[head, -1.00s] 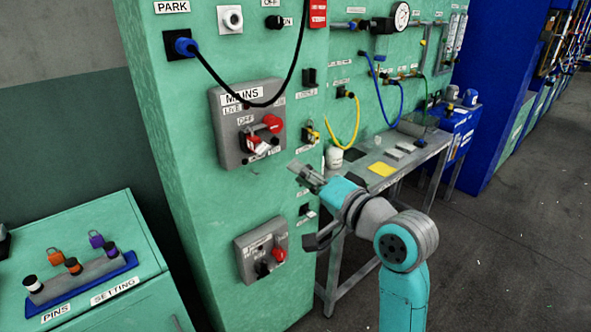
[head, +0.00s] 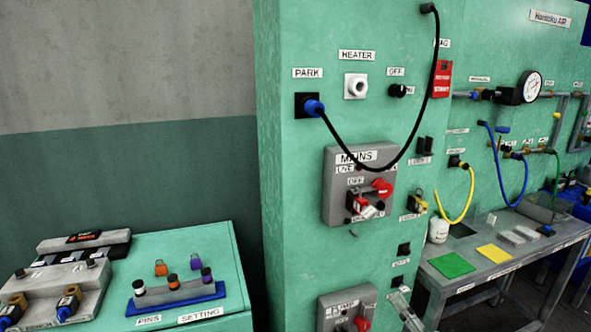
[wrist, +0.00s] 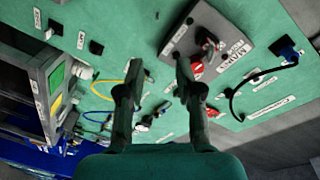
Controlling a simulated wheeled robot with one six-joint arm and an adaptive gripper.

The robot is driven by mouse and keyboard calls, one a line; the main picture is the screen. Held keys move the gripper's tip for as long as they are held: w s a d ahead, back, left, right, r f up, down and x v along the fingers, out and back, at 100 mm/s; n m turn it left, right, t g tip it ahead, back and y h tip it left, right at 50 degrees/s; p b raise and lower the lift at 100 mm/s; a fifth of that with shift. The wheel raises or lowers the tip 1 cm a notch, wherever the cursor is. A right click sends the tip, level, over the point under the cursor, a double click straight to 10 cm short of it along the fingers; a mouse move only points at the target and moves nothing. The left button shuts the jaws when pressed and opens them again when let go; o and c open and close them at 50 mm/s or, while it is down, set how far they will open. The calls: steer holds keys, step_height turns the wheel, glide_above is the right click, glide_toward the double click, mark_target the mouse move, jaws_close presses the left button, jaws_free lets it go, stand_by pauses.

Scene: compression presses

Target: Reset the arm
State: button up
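My gripper (wrist: 158,68) is open in the wrist view, its two dark fingers apart with nothing between them. It points toward the green press panel, and the grey MAINS switch box (wrist: 228,30) shows just beyond the right finger. In the head view only the end of my gripper (head: 405,312) shows at the bottom edge, in front of the panel, right of the lower grey switch box (head: 340,310). The rest of my arm is below the head view. I cannot tell whether the fingers touch the panel; they look apart from it.
The MAINS box (head: 335,205) juts from the green cabinet, with red handles. A black cable runs from the blue PARK plug (head: 314,107). A grey bench (head: 480,270) with green and yellow cards stands right. A green pin table (head: 225,250) stands left. Grey wall is behind.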

steer(key=s+a+f+n+g+h, duration=0.1)
steer(key=s+f+n+h, duration=0.15)
steer(key=s+f, duration=1.55)
steer(key=s+a+f+n+g, duration=0.1)
steer(key=s+n, duration=0.5)
steer(key=s, duration=1.7)
steer(key=shift+s+a+h, duration=0.15)
steer(key=shift+a+h, duration=0.15)
steer(key=shift+h, duration=0.15)
steer(key=shift+n, duration=0.25)
steer(key=shift+c, duration=0.5)
